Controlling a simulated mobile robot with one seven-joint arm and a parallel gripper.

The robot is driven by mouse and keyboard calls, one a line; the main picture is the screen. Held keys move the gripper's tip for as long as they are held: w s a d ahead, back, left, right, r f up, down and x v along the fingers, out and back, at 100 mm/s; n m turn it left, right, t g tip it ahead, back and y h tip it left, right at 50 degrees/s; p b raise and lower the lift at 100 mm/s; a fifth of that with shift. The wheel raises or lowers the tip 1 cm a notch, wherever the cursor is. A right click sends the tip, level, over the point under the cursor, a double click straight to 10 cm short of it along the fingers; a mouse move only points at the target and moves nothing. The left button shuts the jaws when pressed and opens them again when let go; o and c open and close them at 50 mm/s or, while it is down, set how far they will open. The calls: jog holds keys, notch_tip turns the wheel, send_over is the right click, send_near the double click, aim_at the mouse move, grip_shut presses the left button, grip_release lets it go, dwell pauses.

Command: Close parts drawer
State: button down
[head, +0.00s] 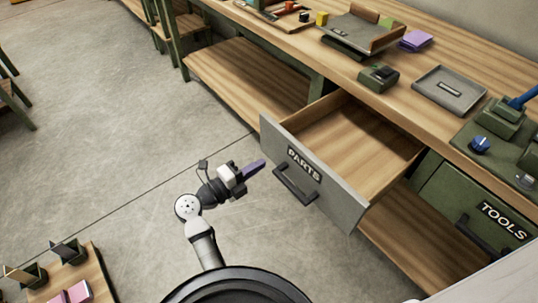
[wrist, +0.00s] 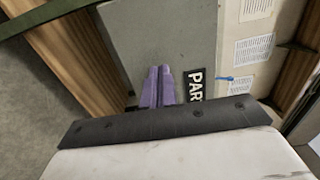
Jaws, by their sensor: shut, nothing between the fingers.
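The parts drawer (head: 311,171) is pulled well out from under the workbench. Its grey front carries a PARTS label and a dark bar handle (head: 295,184). The wooden inside of the drawer looks empty. My gripper (head: 256,167), with purple fingers, is shut and empty, just left of the drawer front near the handle. In the wrist view the shut fingers (wrist: 158,87) point towards the grey drawer front (wrist: 150,35), beside the PARTS label (wrist: 194,87). I cannot tell whether they touch it. The handle is not clear in the wrist view.
The closed green TOOLS drawer (head: 470,207) is to the right. The workbench top (head: 345,68) holds a grey tray (head: 449,90), a dark green device (head: 378,78) and other items. A low wooden table (head: 85,278) with small stands is at the lower left. Open concrete floor lies left of my arm.

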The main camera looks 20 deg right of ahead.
aim_at(278, 152)
jog(key=shift+p+x, duration=0.45)
jog(key=shift+x, duration=1.9)
jog(key=shift+w+d+r, duration=0.1)
jog(key=shift+w+d, duration=0.05)
jog(key=shift+d, duration=0.25)
jog(key=p+x, duration=0.3)
jog(key=x, duration=2.1)
jog(key=shift+w+d+f, duration=0.15)
jog(key=shift+d+f, duration=0.05)
jog(key=shift+d, duration=0.15)
jog(key=shift+r, duration=0.2)
jog(key=shift+d+r, duration=0.15)
jog(key=shift+p, duration=0.3)
